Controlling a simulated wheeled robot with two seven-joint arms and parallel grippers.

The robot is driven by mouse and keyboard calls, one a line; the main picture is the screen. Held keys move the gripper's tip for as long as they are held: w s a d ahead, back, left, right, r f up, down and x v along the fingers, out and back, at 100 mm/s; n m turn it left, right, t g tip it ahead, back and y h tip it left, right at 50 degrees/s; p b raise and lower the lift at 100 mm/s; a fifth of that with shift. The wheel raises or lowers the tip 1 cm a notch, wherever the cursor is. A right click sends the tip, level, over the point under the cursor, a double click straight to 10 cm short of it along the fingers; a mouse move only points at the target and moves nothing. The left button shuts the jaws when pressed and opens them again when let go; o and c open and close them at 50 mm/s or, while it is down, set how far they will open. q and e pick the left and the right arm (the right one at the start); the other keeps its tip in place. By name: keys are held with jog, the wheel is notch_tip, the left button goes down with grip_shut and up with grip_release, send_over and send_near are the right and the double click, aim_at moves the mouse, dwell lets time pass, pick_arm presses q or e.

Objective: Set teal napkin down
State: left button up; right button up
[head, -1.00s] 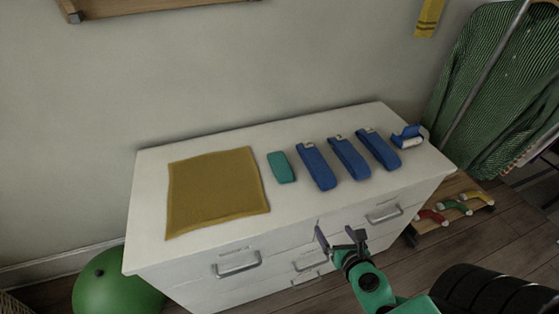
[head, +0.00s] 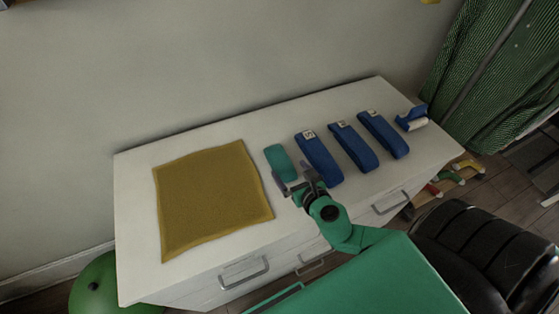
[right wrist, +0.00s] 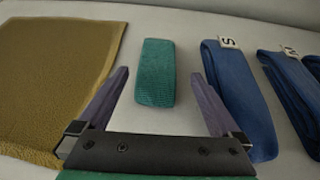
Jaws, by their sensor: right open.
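The teal napkin (head: 279,160) lies folded on top of the white dresser (head: 140,180), between the mustard cloth and the blue bands. In the right wrist view the teal napkin (right wrist: 156,72) lies ahead of and between my open fingers, flat on the white top. My right gripper (head: 296,186) is open and empty, at the near end of the napkin; it also shows in the right wrist view (right wrist: 158,88). In the head view the gripper hides part of the napkin's near end. My left gripper is not in view.
A mustard cloth (head: 212,200) lies left of the napkin. Several blue folded bands (head: 319,158) lie close on its right, with a blue-and-white item (head: 412,118) at the far right. A green ball (head: 100,287) is on the floor at left. Bare top shows behind the napkin.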

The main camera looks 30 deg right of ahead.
aim_at(283, 166)
jog(key=x, duration=0.5)
jog(key=shift+a+f, duration=0.15)
jog(key=shift+a, duration=0.1)
jog(key=shift+w+f, duration=0.25)
jog(key=shift+w, duration=0.2)
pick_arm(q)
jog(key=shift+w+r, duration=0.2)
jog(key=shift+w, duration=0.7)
pick_arm(e)
jog(key=shift+s, duration=0.1)
jog(key=c, duration=1.2)
